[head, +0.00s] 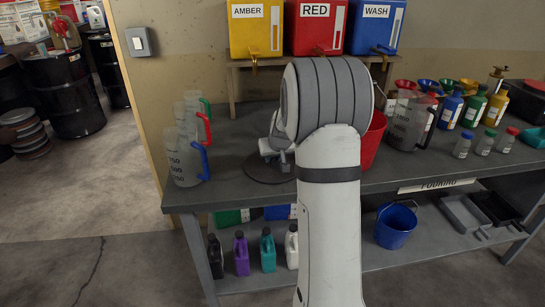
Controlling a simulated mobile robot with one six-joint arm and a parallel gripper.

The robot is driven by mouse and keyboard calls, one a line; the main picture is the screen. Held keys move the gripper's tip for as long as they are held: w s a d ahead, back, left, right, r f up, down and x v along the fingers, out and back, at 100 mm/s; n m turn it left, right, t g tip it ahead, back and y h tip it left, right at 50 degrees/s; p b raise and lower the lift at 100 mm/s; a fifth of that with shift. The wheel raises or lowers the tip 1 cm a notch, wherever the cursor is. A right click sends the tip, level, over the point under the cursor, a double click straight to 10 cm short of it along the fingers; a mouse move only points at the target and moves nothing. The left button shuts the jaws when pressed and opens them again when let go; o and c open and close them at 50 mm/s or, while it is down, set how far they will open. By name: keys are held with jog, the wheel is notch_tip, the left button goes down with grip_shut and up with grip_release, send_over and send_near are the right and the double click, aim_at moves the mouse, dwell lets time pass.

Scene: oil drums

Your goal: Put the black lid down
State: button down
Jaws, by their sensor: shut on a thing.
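The black lid (262,174) is a dark round disc at or just above the grey bench top, left of my arm. Its right part is hidden behind my arm. My gripper (272,152) is over the lid, partly hidden by my arm, and is shut on it. I cannot tell whether the lid touches the bench.
Clear measuring jugs (184,157) stand left of the lid. A red bucket (374,142) and another jug (409,120) stand right of my arm. Amber, red and blue WASH (375,30) containers sit on the rear shelf. Bottles and a blue bucket (396,226) are below.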

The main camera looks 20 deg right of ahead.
jog(key=shift+s+r, duration=0.1)
jog(key=shift+f, duration=0.2)
jog(key=c, duration=1.1)
grip_release()
jog(key=shift+r, duration=0.1)
jog(key=shift+c, duration=0.2)
jog(key=shift+r, duration=0.15)
jog(key=shift+r, duration=0.2)
jog(key=v, duration=1.2)
jog(key=s+a+f+g, duration=0.1)
jog(key=s+a, duration=0.5)
jog(key=s, duration=0.3)
jog(key=s+a+f+n+g, duration=0.1)
jog(key=s+a+f, duration=0.1)
jog(key=s+a, duration=0.4)
jog(key=s+a+f+n+g+y, duration=0.1)
jog(key=s+a, duration=0.5)
jog(key=s, duration=0.6)
jog(key=shift+s+f+g, duration=0.25)
jog(key=shift+s+g, duration=0.15)
jog(key=shift+g, duration=0.1)
